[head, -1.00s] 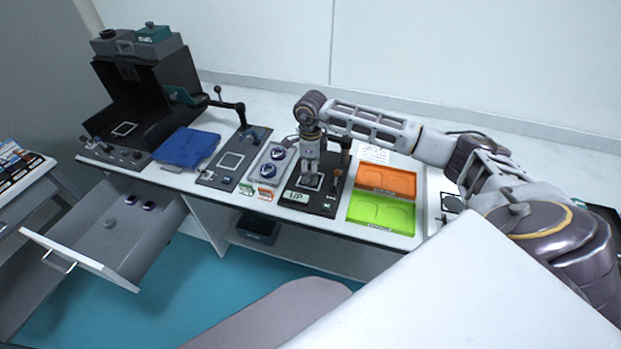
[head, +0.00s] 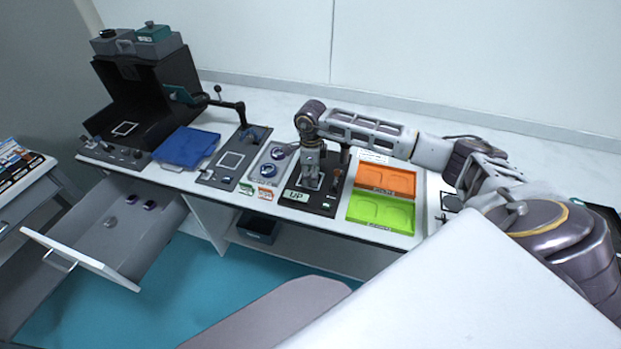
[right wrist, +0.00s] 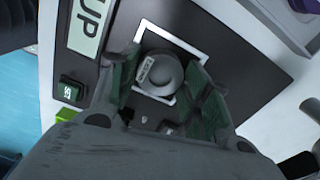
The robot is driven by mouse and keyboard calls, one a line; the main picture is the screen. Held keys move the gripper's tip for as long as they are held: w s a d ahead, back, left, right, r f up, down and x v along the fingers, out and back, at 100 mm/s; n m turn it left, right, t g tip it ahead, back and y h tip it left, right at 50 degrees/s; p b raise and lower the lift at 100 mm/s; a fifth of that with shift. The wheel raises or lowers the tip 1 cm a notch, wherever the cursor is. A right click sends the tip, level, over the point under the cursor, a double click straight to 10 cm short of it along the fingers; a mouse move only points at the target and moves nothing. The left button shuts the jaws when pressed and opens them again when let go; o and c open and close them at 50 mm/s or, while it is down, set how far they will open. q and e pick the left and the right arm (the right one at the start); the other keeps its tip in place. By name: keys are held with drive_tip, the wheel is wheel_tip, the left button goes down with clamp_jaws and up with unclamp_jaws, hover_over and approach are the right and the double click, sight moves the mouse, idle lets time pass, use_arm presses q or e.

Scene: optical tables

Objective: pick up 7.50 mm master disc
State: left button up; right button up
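In the right wrist view a round grey disc (right wrist: 166,77) with a small pale label lies on a white-outlined square of a black panel. The label is too small to read. My right gripper (right wrist: 163,82) points down over it, its two green-padded fingers apart on either side of the disc; I see no firm contact on both sides. In the head view my right gripper (head: 311,184) is low over the black panel (head: 325,208) marked UP and hides the disc. My left gripper is not in view.
Right of the panel are an orange tray (head: 385,181) and a green tray (head: 381,214). Left of it is a grey holder (head: 268,171) with two round pieces. A blue tray (head: 186,148) lies further left. An open drawer (head: 128,228) sticks out at the lower left.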

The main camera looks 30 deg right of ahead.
drive_tip(key=c, duration=0.7)
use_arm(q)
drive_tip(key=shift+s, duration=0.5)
use_arm(e)
drive_tip(key=shift+r, duration=0.45)
wheel_tip(320, 180, up, 8)
drive_tip(key=shift+f, duration=0.15)
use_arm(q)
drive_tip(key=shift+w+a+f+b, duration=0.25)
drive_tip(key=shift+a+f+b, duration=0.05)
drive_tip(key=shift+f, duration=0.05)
use_arm(e)
drive_tip(key=shift+r, duration=0.75)
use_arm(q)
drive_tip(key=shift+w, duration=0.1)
